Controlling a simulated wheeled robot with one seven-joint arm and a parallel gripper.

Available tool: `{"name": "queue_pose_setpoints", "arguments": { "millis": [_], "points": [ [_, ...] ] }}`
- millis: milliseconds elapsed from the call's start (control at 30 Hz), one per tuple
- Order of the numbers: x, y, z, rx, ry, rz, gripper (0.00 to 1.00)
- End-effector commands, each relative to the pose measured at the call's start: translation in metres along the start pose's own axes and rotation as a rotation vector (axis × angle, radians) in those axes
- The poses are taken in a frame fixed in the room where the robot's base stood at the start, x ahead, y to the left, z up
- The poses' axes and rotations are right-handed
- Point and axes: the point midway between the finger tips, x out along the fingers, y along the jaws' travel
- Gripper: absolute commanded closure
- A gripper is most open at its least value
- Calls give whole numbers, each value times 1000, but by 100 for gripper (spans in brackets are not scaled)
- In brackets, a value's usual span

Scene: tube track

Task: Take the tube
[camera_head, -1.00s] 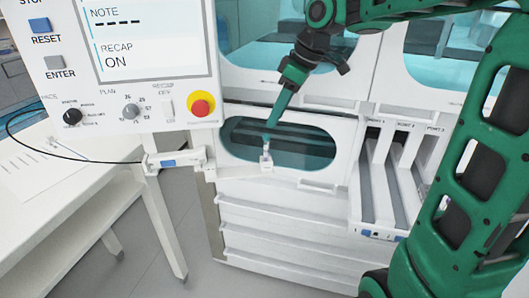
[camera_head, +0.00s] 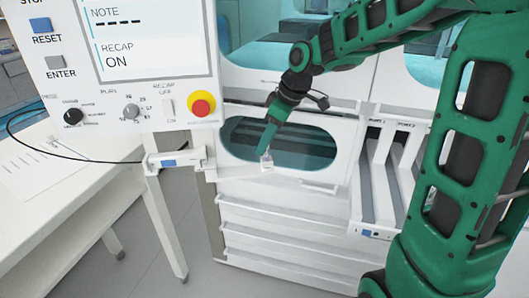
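A small pale tube (camera_head: 267,162) stands upright at the right end of a thin white ledge, in front of the oval window of the white machine. My gripper (camera_head: 264,151) comes down from the upper right, and its green tip is right at the top of the tube. The tip covers part of the tube's top. I cannot tell whether the fingers touch it or are closed on it.
A white panel (camera_head: 115,60) with a screen, knobs and a red button (camera_head: 201,105) hangs at the upper left. A slotted rack (camera_head: 368,195) with several lanes stands to the right. A white table (camera_head: 60,205) with a paper is at the left.

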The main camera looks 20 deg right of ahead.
Motion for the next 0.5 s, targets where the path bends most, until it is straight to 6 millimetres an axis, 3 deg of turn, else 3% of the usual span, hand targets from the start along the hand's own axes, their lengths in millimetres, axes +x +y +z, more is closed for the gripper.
{"name": "queue_pose_setpoints", "arguments": {
  "millis": [100,233,500],
  "points": [
    [0,0,0,0,0,0,66],
    [0,0,0,0,0,0,97],
    [0,0,0,1,0,0,97]
  ]
}}
